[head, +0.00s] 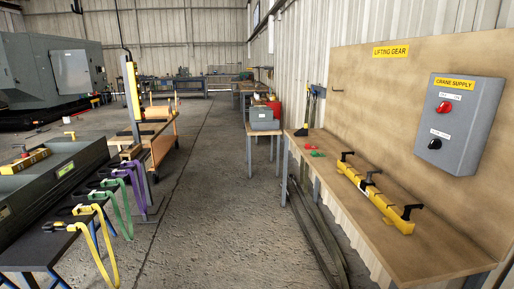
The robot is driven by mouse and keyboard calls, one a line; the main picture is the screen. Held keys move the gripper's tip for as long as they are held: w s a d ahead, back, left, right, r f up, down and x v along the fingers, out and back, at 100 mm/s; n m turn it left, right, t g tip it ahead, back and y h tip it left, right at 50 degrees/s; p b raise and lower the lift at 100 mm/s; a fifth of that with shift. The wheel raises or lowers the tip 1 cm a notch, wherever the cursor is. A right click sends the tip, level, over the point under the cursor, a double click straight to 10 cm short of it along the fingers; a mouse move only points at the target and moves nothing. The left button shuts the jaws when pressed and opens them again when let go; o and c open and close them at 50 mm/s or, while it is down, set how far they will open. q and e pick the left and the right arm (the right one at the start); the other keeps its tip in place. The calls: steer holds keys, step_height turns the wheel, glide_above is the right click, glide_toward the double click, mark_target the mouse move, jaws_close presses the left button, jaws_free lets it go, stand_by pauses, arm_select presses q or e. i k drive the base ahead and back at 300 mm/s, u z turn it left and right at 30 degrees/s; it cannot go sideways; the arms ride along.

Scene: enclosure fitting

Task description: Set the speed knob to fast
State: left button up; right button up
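A grey control box (466,123) labelled CRANE SUPPLY is fixed to the wooden back board on the right. It carries a red knob (444,107) at the top and a black knob (435,144) below it. Each knob has a small label above it, too small to read surely. I cannot tell which of them is the speed knob or what setting either points to. Neither of my grippers is in view.
A wooden bench (420,248) below the box bears a yellow lifting beam (372,196) with black hooks and small red and green pieces (317,153). Straps (105,245) hang over a dark bench at the left. The concrete floor (215,200) between is clear.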

mark_target(436, 143)
steer(key=i, duration=1)
steer(key=z, duration=0.35)
